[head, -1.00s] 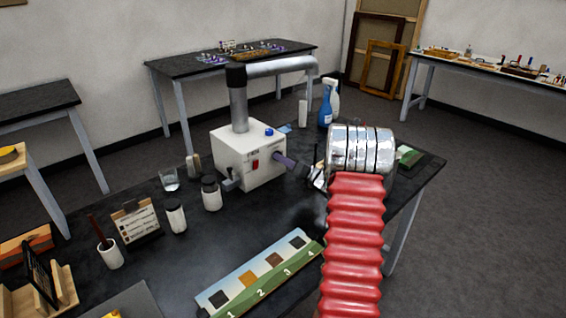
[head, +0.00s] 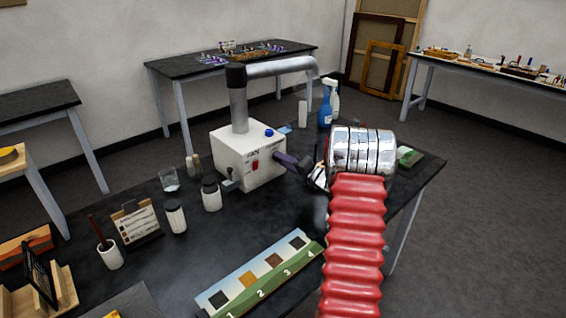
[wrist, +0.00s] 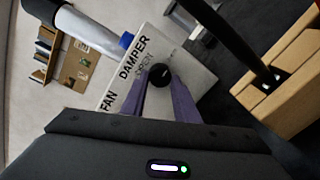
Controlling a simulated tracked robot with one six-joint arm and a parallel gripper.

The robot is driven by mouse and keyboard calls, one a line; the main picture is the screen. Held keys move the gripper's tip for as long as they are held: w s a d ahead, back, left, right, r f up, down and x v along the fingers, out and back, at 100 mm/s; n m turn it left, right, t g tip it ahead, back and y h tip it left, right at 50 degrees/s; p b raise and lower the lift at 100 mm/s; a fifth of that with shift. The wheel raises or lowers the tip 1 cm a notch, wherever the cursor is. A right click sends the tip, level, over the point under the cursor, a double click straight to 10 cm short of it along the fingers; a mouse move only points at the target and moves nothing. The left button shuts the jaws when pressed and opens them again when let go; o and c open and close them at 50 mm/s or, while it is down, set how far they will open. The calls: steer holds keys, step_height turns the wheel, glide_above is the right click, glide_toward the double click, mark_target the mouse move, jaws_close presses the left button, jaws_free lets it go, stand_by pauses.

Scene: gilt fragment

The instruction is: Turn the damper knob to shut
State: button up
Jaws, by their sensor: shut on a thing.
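The white fan box (head: 248,155) stands on the black table with a grey pipe rising from its top. The wrist view shows its labelled face (wrist: 192,62), tilted, with the words FAN, DAMPER and OPEN. The round black damper knob (wrist: 160,75) sits beside the word OPEN. My gripper (wrist: 160,84) is shut on the knob, one purple finger on each side. In the head view my gripper (head: 284,159) reaches the box's right side, and the knob is hidden there. I cannot make out which way the knob points.
White-bodied jars (head: 211,194) and a glass (head: 169,180) stand left of the box. A numbered colour strip (head: 262,272) lies in front. Spray bottles (head: 326,105) stand behind. In the wrist view a wooden block (wrist: 282,80) lies to the right.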

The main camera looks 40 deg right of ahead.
steer(key=shift+f, duration=0.15)
steer(key=o, duration=1.1)
steer(key=shift+c, duration=0.2)
steer(key=s+r, duration=0.1)
steer(key=s, duration=1.2)
steer(key=shift+s+d+r, duration=0.15)
steer(key=shift+s+d, duration=0.05)
steer(key=shift+s, duration=0.1)
